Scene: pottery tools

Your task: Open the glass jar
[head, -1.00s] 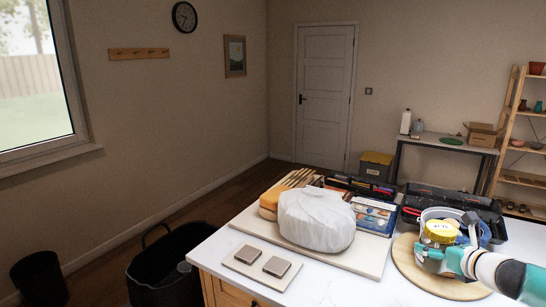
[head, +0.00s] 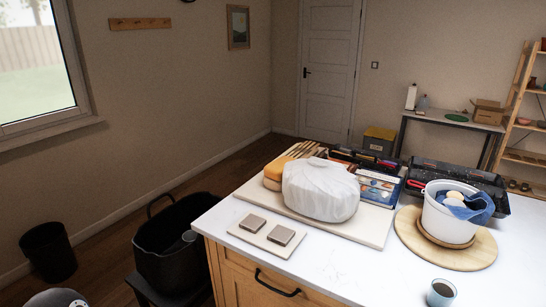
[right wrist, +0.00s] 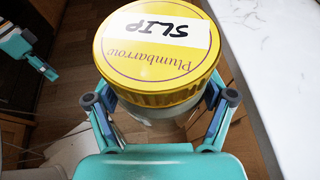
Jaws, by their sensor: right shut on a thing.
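The glass jar (right wrist: 160,112) has a yellow screw lid (right wrist: 157,50) with a white label reading "SLIP". The lid sits on the jar. My right gripper (right wrist: 160,103) is shut on the jar's body just below the lid, one finger on each side. In the right wrist view the jar is in the air beside the white counter edge, above the wooden floor. Another gripper, my left one (right wrist: 42,62), shows at the left edge of the right wrist view, apart from the jar; its jaw opening is unclear. The head view shows neither the jar nor either gripper.
The white counter (head: 330,275) holds a wrapped lump (head: 320,190) on a board, a white tub (head: 447,222) with a blue cloth on a round wooden board (head: 408,240), and a dark-filled cup (head: 441,292). The counter's front middle is clear. A black basket (head: 165,255) stands left.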

